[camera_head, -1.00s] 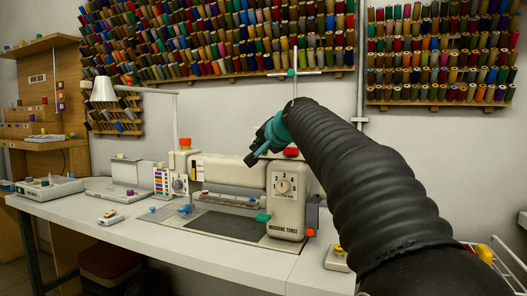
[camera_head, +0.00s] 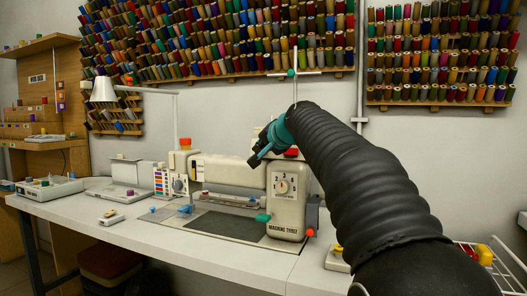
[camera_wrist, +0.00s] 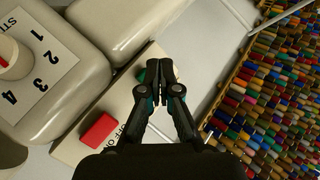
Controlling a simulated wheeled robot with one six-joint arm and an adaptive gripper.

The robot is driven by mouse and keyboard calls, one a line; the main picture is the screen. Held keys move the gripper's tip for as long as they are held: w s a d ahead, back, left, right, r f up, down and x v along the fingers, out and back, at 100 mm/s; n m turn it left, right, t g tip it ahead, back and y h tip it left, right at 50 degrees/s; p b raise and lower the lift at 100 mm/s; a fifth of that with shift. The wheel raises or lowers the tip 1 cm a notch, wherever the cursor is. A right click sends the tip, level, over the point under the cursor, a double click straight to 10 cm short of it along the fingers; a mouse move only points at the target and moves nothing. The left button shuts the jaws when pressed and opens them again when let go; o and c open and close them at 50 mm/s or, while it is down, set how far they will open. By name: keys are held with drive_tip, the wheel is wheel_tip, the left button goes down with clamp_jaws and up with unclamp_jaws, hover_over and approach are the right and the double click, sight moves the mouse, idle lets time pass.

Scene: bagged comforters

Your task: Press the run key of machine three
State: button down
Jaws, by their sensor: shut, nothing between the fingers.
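The cream sewing machine labelled MACHINE THREE (camera_head: 284,226) stands on the white table. Its numbered dial, marked STITCH, shows at the left of the wrist view (camera_wrist: 36,58). On the machine's top, the wrist view shows a red key (camera_wrist: 98,130) beside OFF/ON lettering. A green key (camera_wrist: 140,76) lies farther along the same panel, partly hidden behind my left finger. My gripper (camera_wrist: 160,68) is shut and empty, its tips over or beside the green key; I cannot tell whether they touch it. In the head view, my gripper (camera_head: 253,161) is above the machine's arm.
A lamp (camera_head: 104,90) and a small keyed box (camera_head: 50,188) stand on the table's left. Thread racks (camera_head: 220,40) cover the wall. The table front left is mostly clear.

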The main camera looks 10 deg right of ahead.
drive_tip(key=shift+w+d, duration=0.1)
drive_tip(key=shift+w, duration=0.05)
idle(0.7)
drive_tip(key=shift+w+d+f, duration=0.15)
drive_tip(key=shift+w, duration=0.05)
